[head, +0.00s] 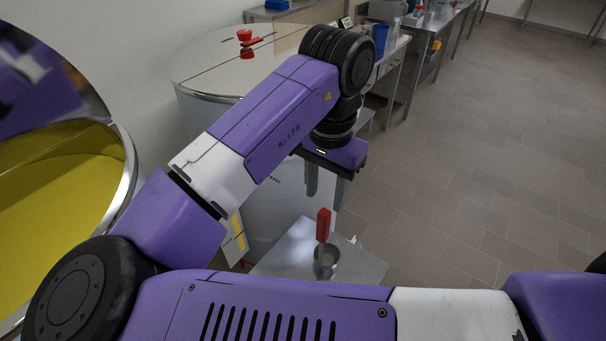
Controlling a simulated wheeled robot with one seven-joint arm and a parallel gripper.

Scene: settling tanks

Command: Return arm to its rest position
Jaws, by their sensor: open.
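My purple and white arm (270,115) reaches across the middle of the head view, bent at a black joint at the top. My gripper (312,178) hangs below the purple wrist, pointing down. It is open, and nothing shows between its fingers, though they are small and partly hidden by the wrist. It is above and apart from a red-handled tool (323,226). That tool stands upright in or behind a small metal cup (327,264) on a grey metal stand (284,262).
An open tank with yellow contents (65,190) is at the left. A lidded tank (215,65) with a red valve (246,42) stands behind my arm. Metal benches (425,22) with a blue container (380,42) run along the back. The tiled floor (490,150) at right is clear.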

